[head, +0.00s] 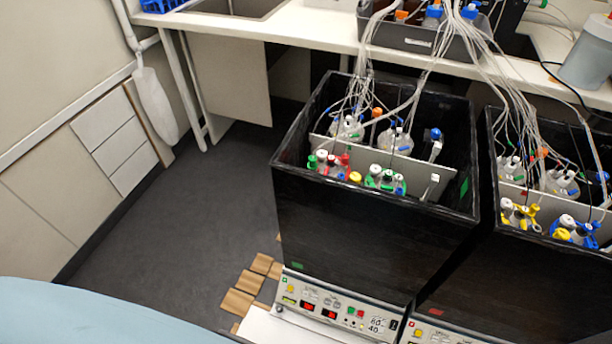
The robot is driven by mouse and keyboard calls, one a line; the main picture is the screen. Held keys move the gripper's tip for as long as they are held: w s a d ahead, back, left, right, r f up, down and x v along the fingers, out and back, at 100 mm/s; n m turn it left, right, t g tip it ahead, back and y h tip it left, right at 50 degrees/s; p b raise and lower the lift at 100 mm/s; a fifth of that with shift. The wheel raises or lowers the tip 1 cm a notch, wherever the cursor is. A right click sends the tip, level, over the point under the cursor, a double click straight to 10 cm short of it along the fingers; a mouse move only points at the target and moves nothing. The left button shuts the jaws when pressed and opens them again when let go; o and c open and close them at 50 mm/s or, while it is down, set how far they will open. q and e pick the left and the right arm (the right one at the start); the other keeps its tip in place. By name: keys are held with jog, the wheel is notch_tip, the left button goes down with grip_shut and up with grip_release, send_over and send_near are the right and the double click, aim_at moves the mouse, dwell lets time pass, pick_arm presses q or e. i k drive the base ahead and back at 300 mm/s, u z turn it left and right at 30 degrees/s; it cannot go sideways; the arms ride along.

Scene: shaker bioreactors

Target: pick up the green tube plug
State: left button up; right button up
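Several small green parts show among the bottles in the front compartment of the near black shaker box (370,215). One green cap (312,161) is at the left of that compartment, beside white and red caps. Another green part (375,170) sits in the cluster to its right. I cannot tell which of these, if any, is the green tube plug. Neither of my grippers is in view.
Tubes hang from a dark tray (408,38) on the white bench into the boxes. A second black box (500,262) stands close on the right. A control panel (335,311) is below the near box. The dark floor (200,200) on the left is mostly clear, with brown pieces (250,282).

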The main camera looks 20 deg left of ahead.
aim_at(312, 164)
jog(key=k, duration=0.3)
jog(key=u, duration=2.3)
jog(key=i, duration=2.4)
jog(key=z, duration=3.6)
jog(key=i, duration=0.55)
jog(key=u, duration=0.05)
